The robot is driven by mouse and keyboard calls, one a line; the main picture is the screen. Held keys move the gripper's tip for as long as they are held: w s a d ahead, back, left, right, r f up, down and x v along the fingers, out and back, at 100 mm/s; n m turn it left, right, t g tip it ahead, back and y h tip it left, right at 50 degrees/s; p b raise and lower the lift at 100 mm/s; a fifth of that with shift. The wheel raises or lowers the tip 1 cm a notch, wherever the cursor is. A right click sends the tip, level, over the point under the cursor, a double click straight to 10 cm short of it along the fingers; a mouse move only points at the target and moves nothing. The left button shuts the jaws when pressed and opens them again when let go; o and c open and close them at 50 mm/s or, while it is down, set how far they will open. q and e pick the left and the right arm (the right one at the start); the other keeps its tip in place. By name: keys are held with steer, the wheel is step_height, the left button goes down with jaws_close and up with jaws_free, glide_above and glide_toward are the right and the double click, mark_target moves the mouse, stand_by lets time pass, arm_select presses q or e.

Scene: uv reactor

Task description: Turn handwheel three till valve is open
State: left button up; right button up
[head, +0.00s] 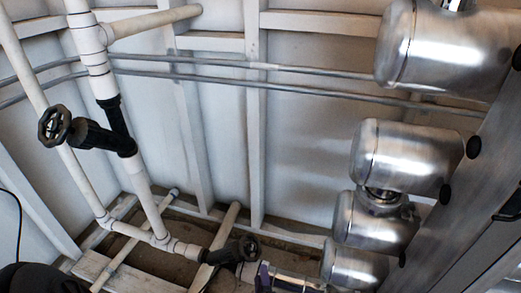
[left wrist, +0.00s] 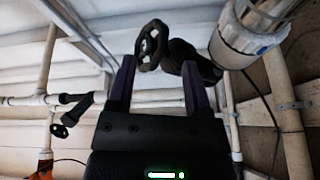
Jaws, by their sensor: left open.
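A black handwheel (head: 248,250) on a black valve body shows low in the middle of the head view, on the low white piping. My left gripper (head: 264,271) shows only in part there, as a dark purple finger close to that wheel. In the left wrist view my left gripper (left wrist: 158,75) is open, with its two dark fingers apart. A black handwheel (left wrist: 152,45) stands at the fingertips, nearer the left finger, its valve body running right behind the right finger. Contact with it cannot be told. Another black handwheel (head: 53,125) sits upper left, away from the gripper.
Shiny metal cylinders (head: 405,157) line the right side of the head view. A white vertical pipe (head: 90,45) and thin grey conduits (head: 300,70) run along the wall. In the left wrist view another valve wheel (left wrist: 60,131) is at the left, and a white pipe fitting (left wrist: 245,42) is close at the right.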

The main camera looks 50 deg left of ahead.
mark_target(257, 255)
arm_select(q)
steer(key=shift+v, duration=1.5)
steer(key=shift+a, duration=0.1)
steer(key=shift+c, duration=0.6)
steer(key=s+m+t+h, duration=0.1)
steer(key=m, duration=0.1)
steer(key=s+a+m+t+h, duration=0.1)
steer(key=m, duration=0.2)
steer(key=s+a+m+t+h+p, duration=0.1)
steer(key=m+t+h, duration=0.1)
steer(key=shift+a+f+m, duration=0.1)
steer(key=shift+a+m, duration=0.05)
steer(key=shift+m, duration=0.25)
steer(key=shift+c, duration=1.4)
steer(key=shift+m+h, duration=0.3)
steer(key=b+x, duration=0.3)
steer(key=x, duration=0.6)
steer(key=shift+f, duration=0.1)
steer(key=shift+w+a, duration=0.15)
steer(key=shift+w, duration=0.25)
arm_select(e)
steer(key=shift+w+a+r, duration=0.1)
steer(key=shift+w+r, duration=0.4)
steer(key=shift+w, duration=0.3)
steer(key=shift+w+d+r, duration=0.1)
steer(key=shift+w+r, duration=0.35)
steer(key=shift+w, duration=0.35)
steer(key=shift+w+a+r, duration=0.1)
steer(key=shift+w+r, duration=0.4)
steer(key=shift+w, duration=0.3)
